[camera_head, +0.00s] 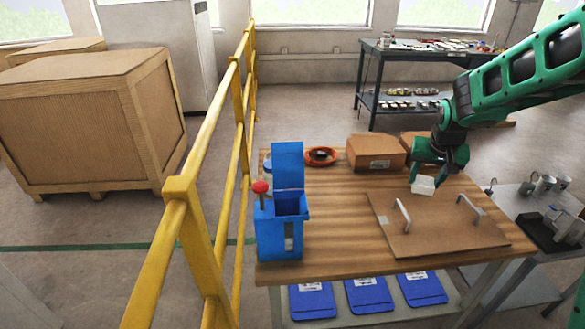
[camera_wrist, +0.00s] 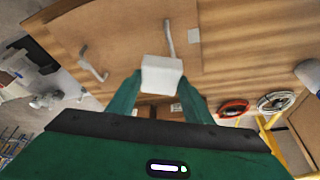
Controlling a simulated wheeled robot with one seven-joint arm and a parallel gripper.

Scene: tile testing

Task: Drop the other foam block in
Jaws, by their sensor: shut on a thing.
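A white foam block (camera_head: 424,187) is held in my gripper (camera_head: 437,178), above the table near the far edge of the brown board. In the wrist view the block (camera_wrist: 162,75) sits between the two green fingertips of my gripper (camera_wrist: 160,88). A blue box (camera_head: 280,234) stands at the table's left end, with its blue lid (camera_head: 287,163) raised and its top open. The box has a red knob (camera_head: 260,187) on its left side. The inside of the box is dark, and I cannot tell what lies in it. No second foam block shows.
The brown board (camera_head: 430,240) with two upright metal handles lies on the wooden table (camera_head: 335,225). A cardboard box (camera_head: 376,152) and a red-orange ring (camera_head: 321,156) are at the back. A yellow railing (camera_head: 180,225) runs along the left. Bare tabletop lies between board and blue box.

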